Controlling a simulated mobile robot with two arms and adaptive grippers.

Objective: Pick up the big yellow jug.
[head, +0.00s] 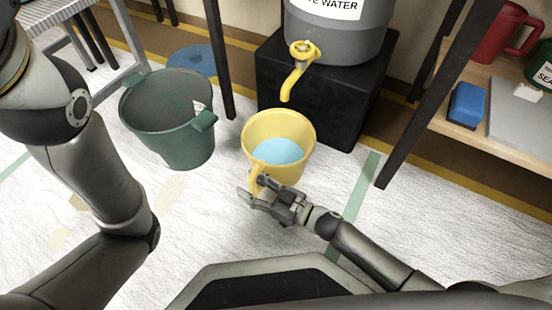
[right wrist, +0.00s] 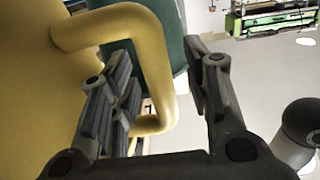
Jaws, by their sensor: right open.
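The big yellow jug (head: 300,165) stands upright on the white floor covering, with light blue water (head: 277,152) inside. Its handle (head: 256,181) faces the front. My right gripper (head: 254,189) is at that handle, with its jaws open. In the right wrist view, the yellow handle (right wrist: 158,60) shows between and behind the open fingers of the right gripper (right wrist: 165,85). The jug's body (right wrist: 30,80) fills the left of that view. I cannot tell whether a finger touches the handle. My left arm shows at the left, but its gripper is out of the head view.
A green bucket (head: 170,135) stands left of the jug. A grey water container (head: 335,40) with a yellow tap (head: 293,82) sits on a black box (head: 330,105) behind the jug. A dark table leg (head: 430,95) and wooden shelf (head: 500,125) are at the right.

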